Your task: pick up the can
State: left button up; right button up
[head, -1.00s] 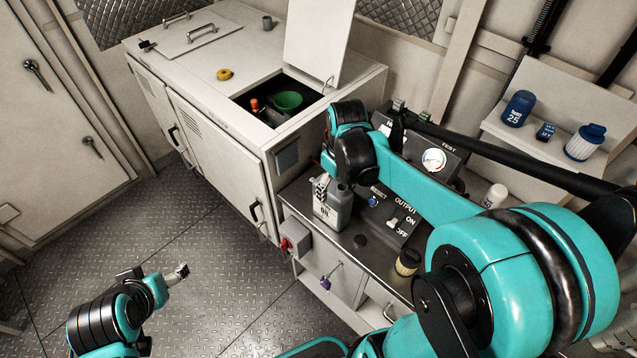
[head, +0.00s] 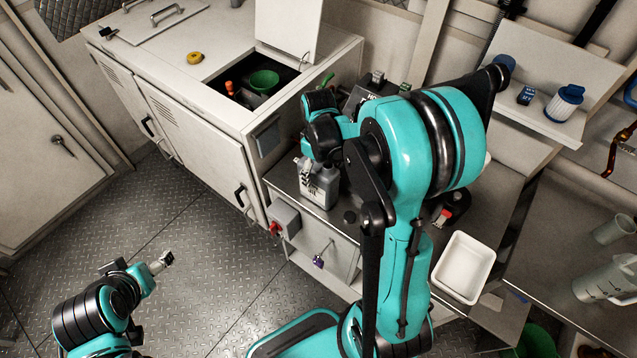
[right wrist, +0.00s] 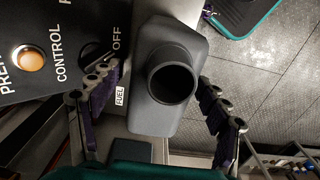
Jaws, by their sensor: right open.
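The can is a grey fuel can (head: 325,193) standing upright on the bench. In the right wrist view the can (right wrist: 150,118) shows its round dark spout from above and a small FUEL label. My right gripper (right wrist: 158,78) is open, with one finger on each side of the can and visible gaps to it. In the head view the right gripper (head: 310,170) is at the can's upper left, partly hidden by its arm. My left gripper (head: 163,262) is low over the floor at the left, far from the can; its jaws are too small to judge.
A control panel (right wrist: 45,50) stands close beside the can. A white cabinet (head: 205,135) with an open hatch holding a green funnel (head: 264,81) is at the back left. A white tray (head: 463,267) lies at the right. The floor at the left is clear.

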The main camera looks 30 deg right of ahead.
jog(key=shift+c, duration=0.3)
grip_shut()
jog(key=shift+r, duration=0.1)
